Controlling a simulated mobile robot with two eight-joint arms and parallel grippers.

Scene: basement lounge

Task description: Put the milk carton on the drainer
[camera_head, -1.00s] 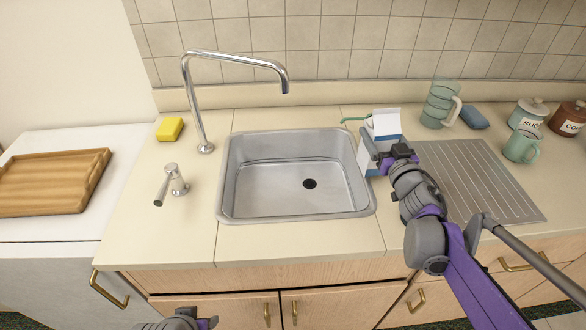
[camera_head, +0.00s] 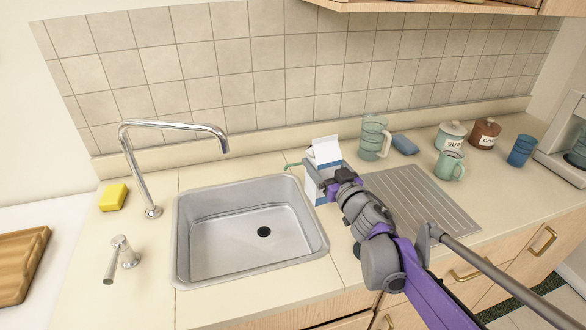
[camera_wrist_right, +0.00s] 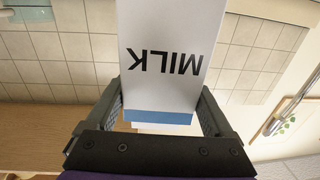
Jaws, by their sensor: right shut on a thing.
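The drainer (camera_head: 425,198), a ridged metal board, lies just right of the carton, partly covered by my right arm. My left gripper is out of view.
The sink (camera_head: 225,252) is empty, with a tall tap (camera_head: 140,165) behind its left side. The drainer's visible surface is clear.

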